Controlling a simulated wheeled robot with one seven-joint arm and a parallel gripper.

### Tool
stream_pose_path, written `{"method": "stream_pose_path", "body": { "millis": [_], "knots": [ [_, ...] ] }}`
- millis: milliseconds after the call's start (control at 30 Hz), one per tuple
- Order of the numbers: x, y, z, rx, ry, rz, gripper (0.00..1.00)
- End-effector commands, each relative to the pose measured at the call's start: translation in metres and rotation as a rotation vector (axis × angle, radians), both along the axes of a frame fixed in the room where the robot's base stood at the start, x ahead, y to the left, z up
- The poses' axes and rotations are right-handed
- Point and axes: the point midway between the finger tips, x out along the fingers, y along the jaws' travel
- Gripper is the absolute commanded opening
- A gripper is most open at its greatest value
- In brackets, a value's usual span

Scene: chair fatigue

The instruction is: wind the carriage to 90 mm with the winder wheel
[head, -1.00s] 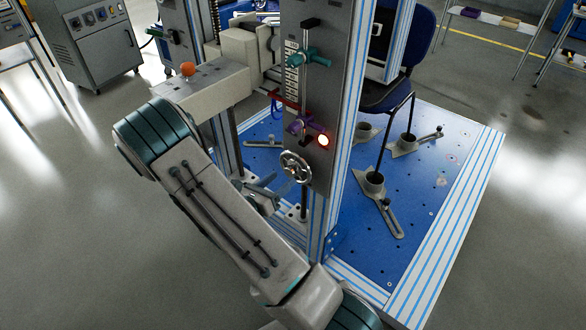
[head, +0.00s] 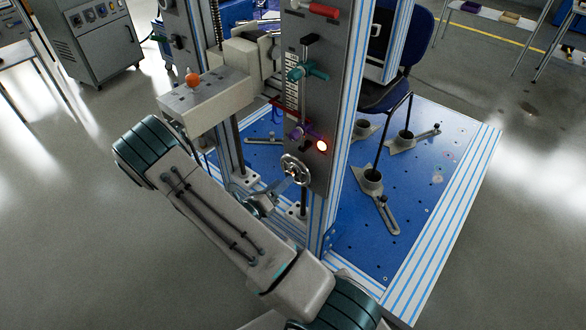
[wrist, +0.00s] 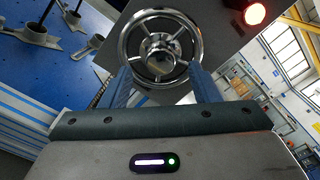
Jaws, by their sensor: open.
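The winder wheel (head: 296,170) is a spoked chrome handwheel low on the grey upright panel. In the wrist view the wheel (wrist: 160,48) faces me, near the top middle. My gripper (head: 281,186) is open at the wheel in the head view. In the wrist view the blue-grey fingers of my gripper (wrist: 161,76) stand apart at the wheel's lower left and lower right; I cannot tell whether they touch the rim. A printed scale strip (head: 291,92) runs up the panel, its numbers too small to read. I cannot make out the carriage for certain.
A teal clamp handle (head: 310,73) and a purple one (head: 300,132) stick out of the panel. A lit red lamp (head: 322,146) sits above and right of the wheel. A beige block with an orange knob (head: 193,79) stands left. A blue perforated base (head: 400,240) lies below.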

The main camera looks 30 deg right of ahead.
Motion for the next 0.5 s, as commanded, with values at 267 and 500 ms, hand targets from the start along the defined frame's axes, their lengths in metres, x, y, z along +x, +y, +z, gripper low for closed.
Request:
{"method": "stream_pose_path", "body": {
  "millis": [267,500],
  "knots": [
    [0.0002,0.0002,0.0002,-0.038,0.105,0.000,0.56],
    [0.0011,-0.0030,0.0003,-0.038,0.103,-0.001,0.56]
  ]
}}
